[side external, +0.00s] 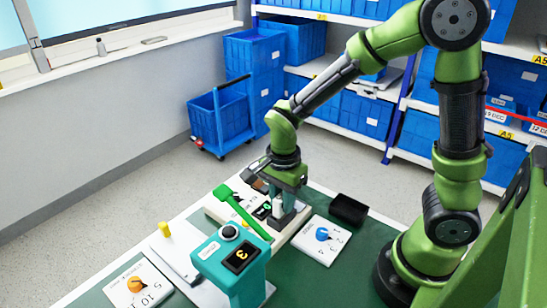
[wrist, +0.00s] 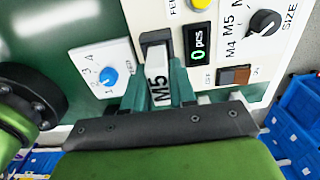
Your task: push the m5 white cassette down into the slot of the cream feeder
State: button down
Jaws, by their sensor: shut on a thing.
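The white cassette (wrist: 163,66) marked M5 stands between my gripper's teal fingers in the wrist view; it is small and pale in the side view (side external: 278,207). My gripper (wrist: 160,84) is shut on it and points down over the feeder in the side view (side external: 281,210). The cream feeder (wrist: 231,52) carries a display reading 0 pcs, a black SIZE knob and a brown switch. A dark grey slot frame (wrist: 156,38) sits at the cassette's far end. The cassette's lower part is hidden, so I cannot tell how deep it sits.
A white plate with a blue knob (side external: 323,234) lies right of the feeder, with a black open box (side external: 348,209) behind it. A green lever (side external: 240,212) lies left. A teal post with a display reading 3 (side external: 232,262) stands in front. A yellow peg (side external: 165,229) stands farther left.

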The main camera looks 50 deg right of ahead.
aim_at(281, 195)
jog(key=shift+f, duration=0.85)
jog(key=c, duration=0.8)
grip_release()
jog(key=shift+c, duration=0.2)
notch_tip(281, 195, up, 17)
jog(key=s+d+r+n+t+y, duration=0.1)
jog(key=s+n+t, duration=0.6)
jog(key=n, duration=0.7)
jog(key=shift+s+d+r+y, duration=0.3)
jog(key=shift+d+r+y, duration=0.05)
jog(key=shift+r+y, duration=0.15)
